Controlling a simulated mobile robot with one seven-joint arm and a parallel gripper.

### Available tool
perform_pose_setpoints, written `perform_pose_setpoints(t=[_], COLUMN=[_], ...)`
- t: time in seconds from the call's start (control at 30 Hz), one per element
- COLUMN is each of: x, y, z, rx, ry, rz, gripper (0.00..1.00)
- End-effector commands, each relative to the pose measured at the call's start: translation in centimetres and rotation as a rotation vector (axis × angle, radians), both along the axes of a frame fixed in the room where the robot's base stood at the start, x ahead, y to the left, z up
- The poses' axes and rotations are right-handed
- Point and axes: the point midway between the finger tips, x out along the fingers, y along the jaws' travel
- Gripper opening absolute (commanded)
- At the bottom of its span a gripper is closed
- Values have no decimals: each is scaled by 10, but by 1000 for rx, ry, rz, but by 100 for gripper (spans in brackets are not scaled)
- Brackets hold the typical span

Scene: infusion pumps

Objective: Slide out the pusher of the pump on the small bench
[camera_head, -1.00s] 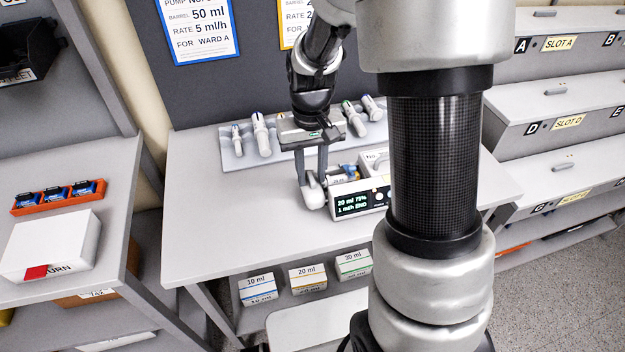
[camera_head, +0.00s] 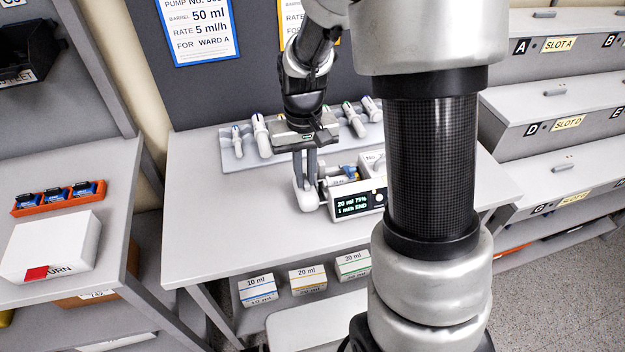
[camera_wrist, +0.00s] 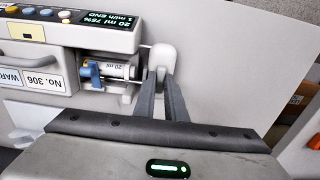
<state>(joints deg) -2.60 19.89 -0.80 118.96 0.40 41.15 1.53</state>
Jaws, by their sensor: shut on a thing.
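The pump (camera_head: 376,201) stands on the small bench (camera_head: 240,230).
A grey rack (camera_head: 237,160) with several syringes lies behind the pump. Boxes marked 10, 20 and 30 ml (camera_head: 307,278) sit below the bench. A white box (camera_head: 45,248) and an orange tray (camera_head: 58,199) are on the left shelf. The bench's front left is clear.

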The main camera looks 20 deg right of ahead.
Motion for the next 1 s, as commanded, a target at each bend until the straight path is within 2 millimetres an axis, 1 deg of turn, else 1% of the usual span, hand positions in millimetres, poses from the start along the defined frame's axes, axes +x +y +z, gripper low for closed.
perform_pose_setpoints(t=[1.0], x=[0], y=[52], z=[0], rx=[0], ry=[1], rz=[1], gripper=[4])
